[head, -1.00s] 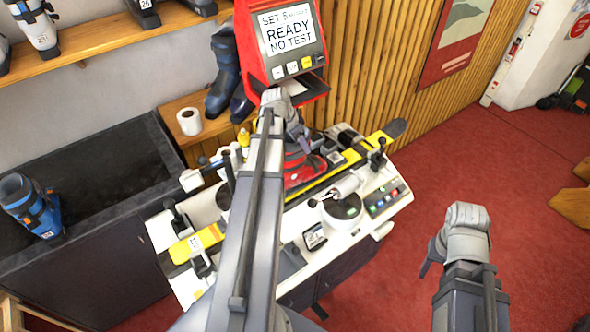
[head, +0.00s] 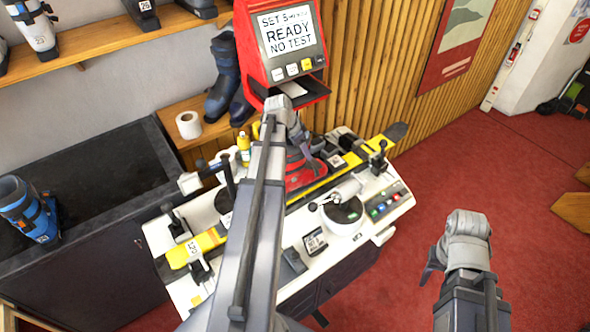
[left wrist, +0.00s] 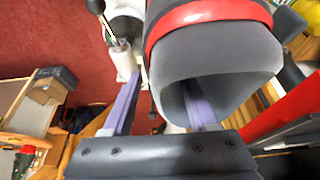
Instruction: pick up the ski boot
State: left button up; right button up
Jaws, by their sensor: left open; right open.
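A red and dark grey ski boot (head: 298,179) stands on the bench, partly hidden behind my left arm in the head view. In the left wrist view its open grey cuff with a red band (left wrist: 208,38) fills the upper middle. My left gripper (head: 303,148) is open at the top of the boot. In the left wrist view the left gripper (left wrist: 162,82) has one finger outside the cuff and the other appears to reach into its opening; contact cannot be told. My right gripper (head: 431,268) is open and empty over the red floor.
A yellow ski (head: 211,240) lies along the white bench (head: 356,235) among levers and clamps. A red machine (head: 259,72) with a screen stands behind. A blue boot (head: 28,207) is on the dark bin at left; blue boots (head: 224,75) stand by the wall.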

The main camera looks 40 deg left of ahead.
pick_arm(q)
jog(key=shift+c, duration=0.4)
grip_shut()
jog(key=shift+d, duration=0.1)
dwell(0.9)
